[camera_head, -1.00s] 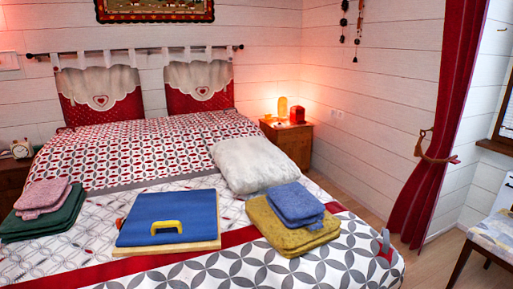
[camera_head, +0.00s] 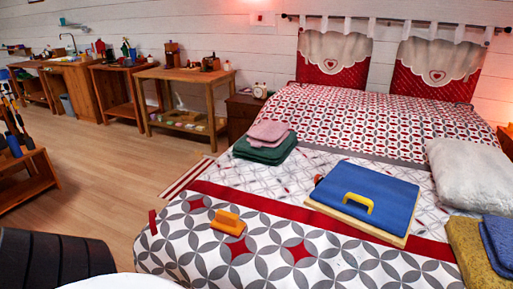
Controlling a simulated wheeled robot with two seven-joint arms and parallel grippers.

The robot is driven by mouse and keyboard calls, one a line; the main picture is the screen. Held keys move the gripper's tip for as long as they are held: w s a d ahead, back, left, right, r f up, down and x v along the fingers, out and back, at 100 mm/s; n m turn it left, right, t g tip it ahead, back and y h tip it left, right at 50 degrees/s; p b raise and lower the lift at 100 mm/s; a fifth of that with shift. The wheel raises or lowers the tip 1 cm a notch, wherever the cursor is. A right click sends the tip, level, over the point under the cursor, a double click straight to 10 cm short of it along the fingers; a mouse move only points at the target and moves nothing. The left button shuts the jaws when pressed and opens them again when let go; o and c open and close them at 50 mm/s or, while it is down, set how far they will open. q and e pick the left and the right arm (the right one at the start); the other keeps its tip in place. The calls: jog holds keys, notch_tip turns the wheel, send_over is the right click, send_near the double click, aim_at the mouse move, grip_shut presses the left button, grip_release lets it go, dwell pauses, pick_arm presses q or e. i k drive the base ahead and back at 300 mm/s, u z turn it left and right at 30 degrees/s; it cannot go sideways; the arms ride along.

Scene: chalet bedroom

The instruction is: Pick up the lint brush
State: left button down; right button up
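A small orange item (camera_head: 228,222) lies on the patterned bedspread near the front of the bed (camera_head: 300,262). It looks like the lint brush, though its fine shape is too small to be sure. A yellow handle-shaped piece (camera_head: 357,203) sits on a blue pad (camera_head: 372,190) on a wooden board, right of the orange item. Neither of my grippers is in view.
Folded green cloths (camera_head: 264,150) with pink ones (camera_head: 268,132) on top lie at the bed's left edge. A red piece (camera_head: 153,222) is at the near left corner. A dark ribbed object (camera_head: 50,262) stands front left. Wooden floor (camera_head: 110,170) is open left of the bed.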

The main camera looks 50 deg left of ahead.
aim_at(226, 222)
jog(key=u, duration=1.9)
